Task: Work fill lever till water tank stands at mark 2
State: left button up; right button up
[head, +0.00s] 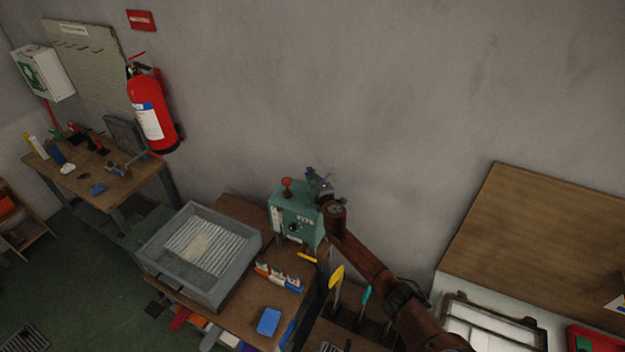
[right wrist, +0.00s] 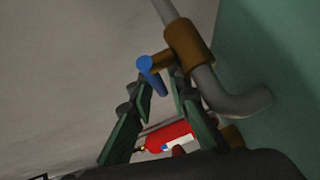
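A green box-shaped unit (head: 296,218), which I take for the water tank, stands on the wooden bench with a red knob (head: 287,184) on top. A pale strip like a gauge (head: 278,220) is on its front; its marks and level are too small to read. In the right wrist view a blue lever (right wrist: 150,73) sits on a brass valve (right wrist: 188,50) on a grey pipe beside a green wall (right wrist: 285,70). My right gripper (right wrist: 160,88) is open, its fingertips close to the lever, one on each side; contact cannot be told. My left gripper is out of view.
A grey basin (head: 200,258) stands left of the unit on the bench. A blue block (head: 269,321) and a rack of small bottles (head: 278,277) lie in front. Upright yellow (head: 337,277) and teal-handled tools stand below my right arm. A red fire extinguisher (head: 150,112) hangs on the wall.

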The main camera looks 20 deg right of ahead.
jog(key=shift+s+r, duration=0.1)
jog(key=shift+s, duration=0.4)
jog(key=s, duration=0.3)
jog(key=s+a+r, duration=0.1)
jog(key=s, duration=0.6)
jog(key=shift+s+a+r, duration=0.15)
jog(key=shift+s+r, duration=0.05)
jog(key=shift+s, duration=0.2)
